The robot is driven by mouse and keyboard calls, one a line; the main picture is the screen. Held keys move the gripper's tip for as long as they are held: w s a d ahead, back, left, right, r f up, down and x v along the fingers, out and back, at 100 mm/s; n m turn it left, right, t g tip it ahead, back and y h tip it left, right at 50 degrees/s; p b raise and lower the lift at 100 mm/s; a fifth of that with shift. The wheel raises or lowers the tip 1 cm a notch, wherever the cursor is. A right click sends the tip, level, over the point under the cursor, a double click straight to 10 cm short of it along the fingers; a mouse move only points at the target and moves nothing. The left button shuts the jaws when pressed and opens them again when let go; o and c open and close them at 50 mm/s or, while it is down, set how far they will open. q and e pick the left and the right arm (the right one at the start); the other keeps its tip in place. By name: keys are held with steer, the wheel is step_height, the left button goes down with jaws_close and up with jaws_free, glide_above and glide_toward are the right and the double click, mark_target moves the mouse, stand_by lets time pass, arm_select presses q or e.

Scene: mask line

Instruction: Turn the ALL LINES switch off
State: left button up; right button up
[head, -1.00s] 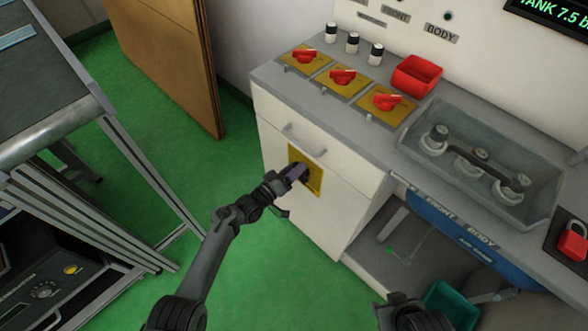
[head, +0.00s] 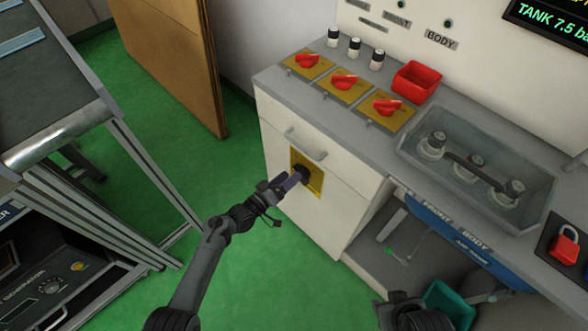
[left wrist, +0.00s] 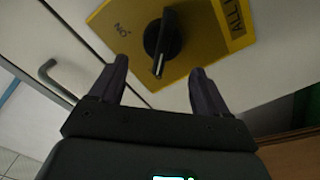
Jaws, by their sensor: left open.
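The ALL LINES switch is a black knob (head: 303,172) on a yellow plate (head: 316,186) on the white cabinet front. In the left wrist view the knob (left wrist: 162,42) has a bar handle pointing toward the bottom of the picture. The plate (left wrist: 205,32) shows an upside-down ON mark and a partly cut label starting "ALL L". My left gripper (head: 291,182) is open and empty just in front of the knob. In the left wrist view its two fingers (left wrist: 159,68) stand one on each side of the handle's line, apart from it.
A drawer handle (head: 306,143) sticks out above the plate. On the counter are several red rotary switches on yellow plates, a red bin (head: 417,81) and a grey tray (head: 410,140). A red padlock (head: 565,245) lies right. Green floor is free before the cabinet.

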arm_select(q)
steer(key=p+v, duration=0.2)
steer(key=v, duration=0.5)
stand_by(0.3)
